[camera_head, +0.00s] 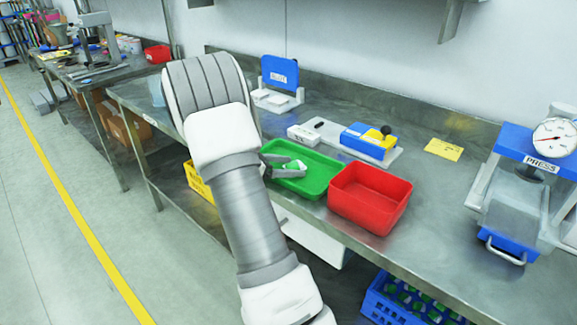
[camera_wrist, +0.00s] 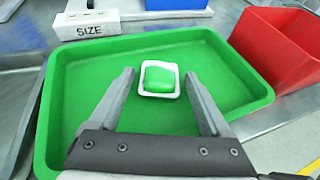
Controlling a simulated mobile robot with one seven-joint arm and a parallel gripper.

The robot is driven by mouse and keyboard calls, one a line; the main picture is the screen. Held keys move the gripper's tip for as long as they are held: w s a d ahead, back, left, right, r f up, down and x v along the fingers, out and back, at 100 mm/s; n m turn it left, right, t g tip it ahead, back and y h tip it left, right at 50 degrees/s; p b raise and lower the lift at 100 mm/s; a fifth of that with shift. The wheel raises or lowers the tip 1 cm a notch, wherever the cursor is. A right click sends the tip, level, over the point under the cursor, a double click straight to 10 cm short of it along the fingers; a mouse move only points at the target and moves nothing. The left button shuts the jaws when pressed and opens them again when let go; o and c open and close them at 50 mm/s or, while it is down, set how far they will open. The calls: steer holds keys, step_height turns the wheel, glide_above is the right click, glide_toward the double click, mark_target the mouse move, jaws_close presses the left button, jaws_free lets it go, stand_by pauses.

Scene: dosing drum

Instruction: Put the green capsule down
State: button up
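The green capsule (camera_wrist: 159,77) is a rounded green block in a small white square holder. In the wrist view it lies on the floor of the green tray (camera_wrist: 62,100), towards the far side. My gripper (camera_wrist: 159,75) is open above the tray, with one finger on each side of the capsule. A gap shows between each fingertip and the white holder. In the head view the green tray (camera_head: 325,174) stands on the steel bench, and my gripper (camera_head: 302,168) reaches into it. The capsule is partly hidden there by my fingers.
A red bin (camera_head: 370,196) stands just right of the green tray. Behind the tray are a white SIZE block (camera_head: 303,135) and a blue and yellow device (camera_head: 368,142). A press (camera_head: 530,180) with a dial stands at the right. The bench between bin and press is clear.

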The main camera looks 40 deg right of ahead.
steer(key=shift+r, duration=0.1)
steer(key=shift+a+r, duration=0.15)
steer(key=shift+r, duration=0.05)
steer(key=p+v, duration=0.2)
steer(key=v, duration=0.9)
steer(key=s+a+r+m+t+y, duration=0.3)
steer(key=s+a+r+m+y, duration=0.1)
steer(key=s+a, duration=0.3)
steer(key=s+a+r+m+t+y, duration=0.3)
steer(key=s+a+m, duration=0.3)
steer(key=a, duration=0.4)
steer(key=s+a+r+m+t+y, duration=0.2)
steer(key=s+a+r+m+y, duration=0.2)
steer(key=s+a, duration=0.4)
steer(key=shift+s+a+r+m+t+y, duration=0.25)
steer(key=shift+a+m+t+y, duration=0.3)
steer(key=shift+y, duration=0.45)
steer(key=shift+d+r, duration=0.1)
step_height(320, 180, up, 12)
steer(key=p, duration=1.2)
steer(key=shift+w, duration=0.1)
